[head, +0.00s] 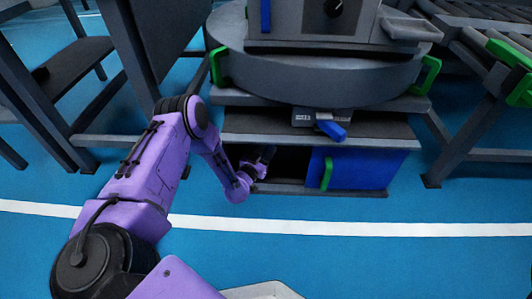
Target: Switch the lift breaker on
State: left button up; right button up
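My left arm comes in from the left and bends down to a low grey cabinet (225,140) under a round turntable. My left gripper (267,154) is small and dark, at the left part of the cabinet's dark opening. I cannot tell whether its fingers are open or shut, or whether they touch anything. A blue door panel (365,169) with a green handle (327,173) covers the right part of the cabinet front. No lift breaker can be made out; the opening's inside is too dark. My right gripper is not in view.
Above the cabinet, a grey box with a blue lever (331,130) sits under the turntable (310,75), which has green side handles. A conveyor frame (465,120) stands at the right and dark steps (75,70) at the left. The blue floor in front is clear.

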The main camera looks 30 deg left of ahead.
pick_arm(q)
jog(key=shift+c, duration=0.3)
grip_shut()
